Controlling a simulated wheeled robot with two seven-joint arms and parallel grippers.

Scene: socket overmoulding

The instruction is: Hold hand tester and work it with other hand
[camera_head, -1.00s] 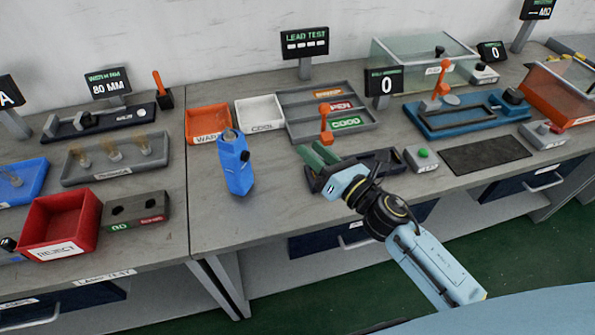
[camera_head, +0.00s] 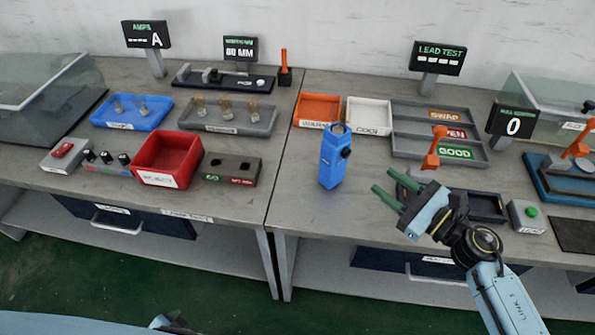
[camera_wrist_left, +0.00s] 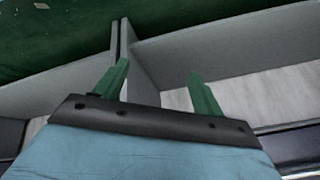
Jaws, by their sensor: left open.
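The hand tester (camera_head: 332,162) is a blue handheld block with a dark knob on its side and a light-coloured top. It stands upright on the bench, near the middle of the head view. My right gripper (camera_head: 382,180) is to the right of the tester, its green fingers pointing toward it, apart and empty. It does not touch the tester. My left gripper (camera_wrist_left: 158,70) shows in the left wrist view with its two green fingers spread and nothing between them. In the head view only a small part of my left arm shows at the bottom edge.
Orange (camera_head: 318,108) and white (camera_head: 369,115) bins stand behind the tester. A dark tray (camera_head: 482,205) with an orange lever lies beyond my right gripper. A red reject bin (camera_head: 167,160) and grey block (camera_head: 230,168) stand left. Bench around the tester is clear.

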